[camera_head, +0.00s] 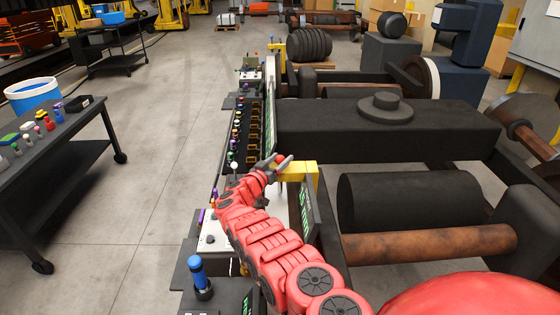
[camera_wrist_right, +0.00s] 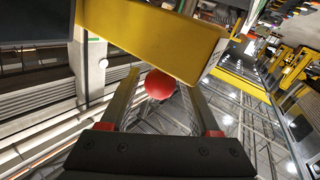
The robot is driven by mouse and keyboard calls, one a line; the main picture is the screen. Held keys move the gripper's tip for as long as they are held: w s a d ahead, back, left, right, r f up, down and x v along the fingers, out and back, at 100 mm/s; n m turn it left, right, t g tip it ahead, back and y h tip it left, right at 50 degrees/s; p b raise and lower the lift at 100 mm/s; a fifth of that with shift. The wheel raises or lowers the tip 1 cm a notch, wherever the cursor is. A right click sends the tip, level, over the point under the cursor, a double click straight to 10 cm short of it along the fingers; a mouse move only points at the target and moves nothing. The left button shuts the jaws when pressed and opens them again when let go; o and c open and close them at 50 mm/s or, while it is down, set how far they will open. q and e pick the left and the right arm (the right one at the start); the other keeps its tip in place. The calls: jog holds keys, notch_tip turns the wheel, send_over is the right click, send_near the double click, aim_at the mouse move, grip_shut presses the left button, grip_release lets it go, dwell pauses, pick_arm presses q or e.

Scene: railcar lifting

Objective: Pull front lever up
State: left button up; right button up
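My right gripper (camera_head: 279,161) reaches forward over the long control console, beside a yellow bracket (camera_head: 302,170). In the right wrist view its two fingers (camera_wrist_right: 161,90) are apart, with a red ball knob (camera_wrist_right: 160,84) showing between them. I cannot tell whether the fingers touch the knob, and its stem is hidden. The yellow bar (camera_wrist_right: 150,35) crosses just above the fingers in that view. A white-knobbed lever (camera_head: 234,166) stands left of my right forearm. My left gripper is not in view.
A black machine with a thick beam (camera_head: 390,135) and rollers fills the right side. A dark screen panel (camera_head: 305,212) stands close to my right arm. A blue-topped control (camera_head: 196,268) is at the near end. A cart (camera_head: 60,130) stands left; the floor between is clear.

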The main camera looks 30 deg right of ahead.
grip_shut()
dwell(0.5)
jog(key=shift+a+r, duration=0.1)
dwell(0.6)
